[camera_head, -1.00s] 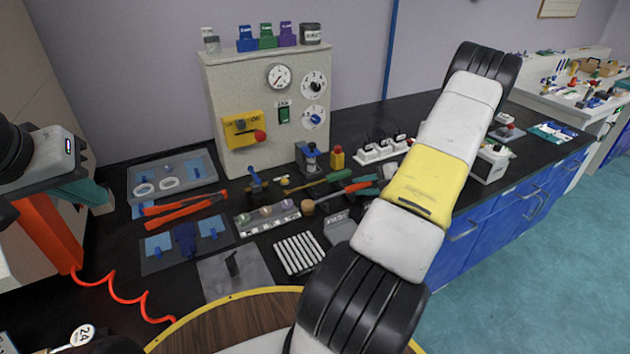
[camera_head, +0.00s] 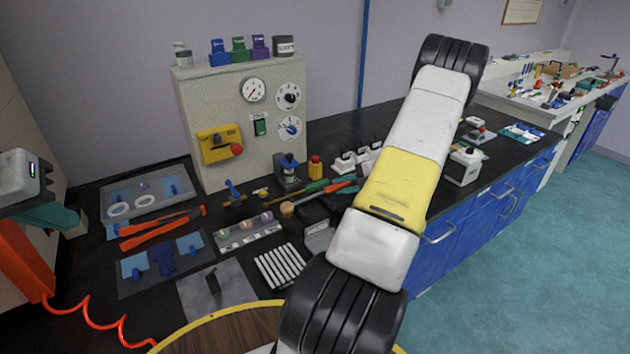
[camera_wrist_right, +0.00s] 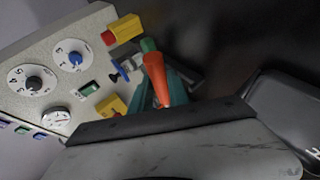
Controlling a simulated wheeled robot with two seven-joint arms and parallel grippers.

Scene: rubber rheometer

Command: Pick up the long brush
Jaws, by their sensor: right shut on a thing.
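The grey rheometer panel (camera_head: 200,105) stands behind.

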